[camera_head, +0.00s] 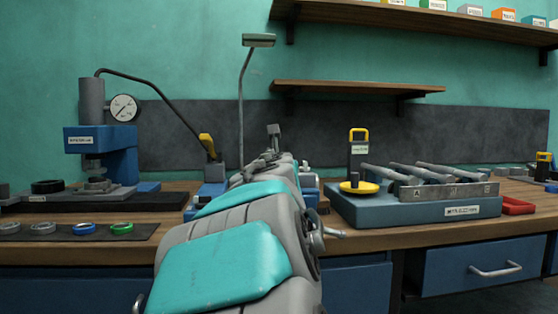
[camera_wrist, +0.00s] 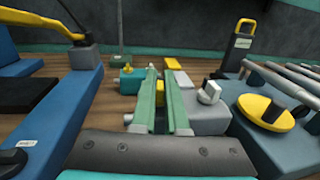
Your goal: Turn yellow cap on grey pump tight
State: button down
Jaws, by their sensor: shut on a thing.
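In the wrist view, my gripper (camera_wrist: 160,73) has its two green fingers on either side of a small yellow piece, which looks like the yellow cap (camera_wrist: 160,93). The fingers are shut on it. A grey block, likely the grey pump (camera_wrist: 207,116), sits on the bench around and to the right of the fingers, with a pale knob (camera_wrist: 210,92) on its top. How the cap sits on the pump is hidden by the fingers. In the head view my arm covers the gripper, the cap and most of the pump.
A blue press (camera_head: 100,139) with a gauge stands at left. A hose runs to a yellow lever (camera_head: 207,145). A blue fixture (camera_head: 420,212) with a yellow disc (camera_head: 358,187) and metal rods stands close at right.

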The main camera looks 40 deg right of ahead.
jog(key=shift+a+m+g+h+p, duration=0.1)
jog(key=shift+m+g+h+p, duration=0.3)
jog(key=shift+h, duration=0.1)
jog(key=shift+w+m+g+h+p, duration=0.1)
jog(key=shift+m+g+h+p, duration=0.8)
jog(key=shift+g+p, duration=0.2)
jog(key=shift+m+g+h, duration=0.4)
jog(key=shift+m+g, duration=0.1)
jog(key=shift+g, duration=0.1)
jog(key=m+g+h, duration=0.1)
jog(key=g, duration=0.1)
jog(key=m+g+h+p, duration=0.1)
jog(key=m+g, duration=0.1)
jog(key=shift+w+f, duration=0.1)
jog(key=m+g, duration=0.2)
jog(key=g, duration=0.1)
jog(key=m+g, duration=0.2)
jog(key=g, duration=0.2)
jog(key=shift+h, duration=0.4)
jog(key=shift+m+g+y, duration=0.5)
jog(key=shift+m+g, duration=1.3)
jog(key=shift+g, duration=0.6)
jog(key=shift+s+m+g+y, duration=0.2)
jog(key=shift+m+g+y, duration=0.35)
jog(key=shift+g, duration=0.45)
